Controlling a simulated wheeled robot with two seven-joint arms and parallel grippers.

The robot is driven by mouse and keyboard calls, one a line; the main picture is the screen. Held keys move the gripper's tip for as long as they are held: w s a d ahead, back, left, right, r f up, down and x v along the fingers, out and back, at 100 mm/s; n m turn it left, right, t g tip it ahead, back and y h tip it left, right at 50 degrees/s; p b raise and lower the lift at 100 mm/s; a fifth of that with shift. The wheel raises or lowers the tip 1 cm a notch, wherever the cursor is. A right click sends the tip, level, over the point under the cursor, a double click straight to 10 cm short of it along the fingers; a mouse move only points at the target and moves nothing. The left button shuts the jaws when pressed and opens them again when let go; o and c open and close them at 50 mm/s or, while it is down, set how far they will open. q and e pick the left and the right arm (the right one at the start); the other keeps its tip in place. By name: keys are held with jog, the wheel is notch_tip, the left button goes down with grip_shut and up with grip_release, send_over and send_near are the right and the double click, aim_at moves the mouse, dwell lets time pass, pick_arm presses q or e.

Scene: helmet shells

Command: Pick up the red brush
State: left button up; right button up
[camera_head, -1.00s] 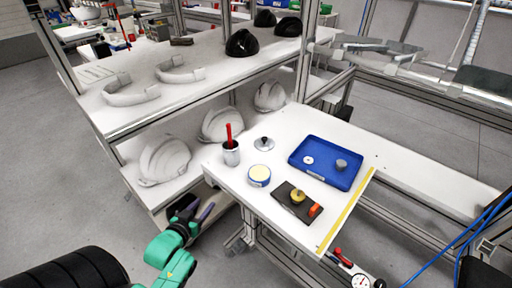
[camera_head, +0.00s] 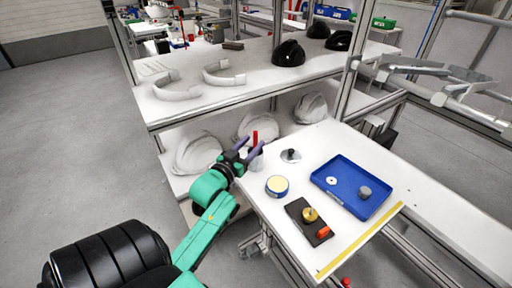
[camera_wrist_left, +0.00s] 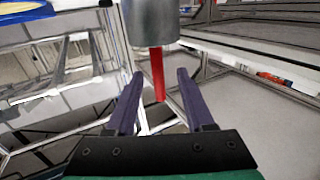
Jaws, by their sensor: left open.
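The red brush (camera_head: 255,137) stands upright in a metal cup (camera_head: 257,161) at the left end of the white table (camera_head: 290,225). My left gripper (camera_head: 248,150) is open and empty at the cup, its two dark purple fingers close to the brush handle. The left wrist view shows the scene upside down. There the red handle (camera_wrist_left: 158,75) comes out of the grey cup (camera_wrist_left: 151,22) and appears between the open fingers (camera_wrist_left: 158,90). I cannot tell whether a finger touches it. The brush's lower end is hidden in the cup. My right gripper is out of view.
Close to the cup are a round yellow-topped tin (camera_head: 277,186) and a small knobbed disc (camera_head: 291,155). Farther right are a dark block (camera_head: 300,212) and a blue tray (camera_head: 325,179). White helmet shells (camera_head: 198,153) sit on the shelf behind.

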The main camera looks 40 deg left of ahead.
pick_arm(q)
jog(key=w, duration=0.3)
jog(key=w+p, duration=0.1)
jog(key=w, duration=0.1)
jog(key=shift+w+a, duration=0.2)
jog(key=shift+a, duration=0.1)
jog(key=shift+s, duration=0.1)
grip_shut()
notch_tip(320, 180, up, 20)
